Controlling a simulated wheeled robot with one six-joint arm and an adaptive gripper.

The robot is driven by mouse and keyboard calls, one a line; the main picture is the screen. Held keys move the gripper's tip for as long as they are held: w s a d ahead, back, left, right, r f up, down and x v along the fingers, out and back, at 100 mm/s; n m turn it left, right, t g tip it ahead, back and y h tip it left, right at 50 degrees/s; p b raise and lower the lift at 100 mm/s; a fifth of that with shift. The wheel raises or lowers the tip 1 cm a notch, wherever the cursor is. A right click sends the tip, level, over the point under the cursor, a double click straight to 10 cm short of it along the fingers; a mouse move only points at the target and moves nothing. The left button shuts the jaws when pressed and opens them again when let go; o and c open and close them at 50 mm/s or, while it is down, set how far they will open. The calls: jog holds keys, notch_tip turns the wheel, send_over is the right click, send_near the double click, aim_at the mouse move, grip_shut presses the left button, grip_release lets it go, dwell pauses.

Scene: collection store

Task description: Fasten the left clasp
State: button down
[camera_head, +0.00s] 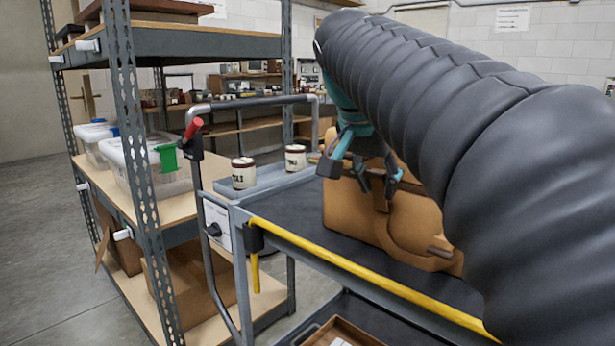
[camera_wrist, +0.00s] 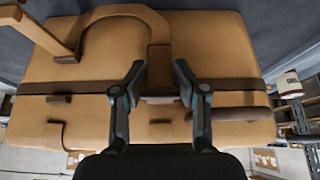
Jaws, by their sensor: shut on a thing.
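A tan leather case (camera_head: 350,212) with darker brown trim lies on the cart's dark top. In the wrist view, the case (camera_wrist: 225,50) fills most of the picture, with a brown band (camera_wrist: 60,90) across it and an arched handle (camera_wrist: 125,12) at the top. My gripper (camera_head: 360,178) is at the case. In the wrist view, my gripper (camera_wrist: 159,68) has its two fingers on either side of a brown clasp tab (camera_wrist: 160,60) and is shut on it. The fingers and palm hide part of the case front. I cannot tell whether the clasp is fastened.
The cart has a yellow front edge (camera_head: 350,265). Two labelled jars (camera_head: 243,173) (camera_head: 295,157) stand on a grey tray at its left end. A metal shelf rack (camera_head: 135,170) with clear bins stands to the left. My arm hides the cart's right side.

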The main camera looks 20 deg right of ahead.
jog(key=shift+r, duration=0.1)
jog(key=c, duration=0.9)
grip_release()
jog(key=v, duration=0.7)
jog(key=shift+s+a+r, duration=0.15)
jog(key=shift+r, duration=0.25)
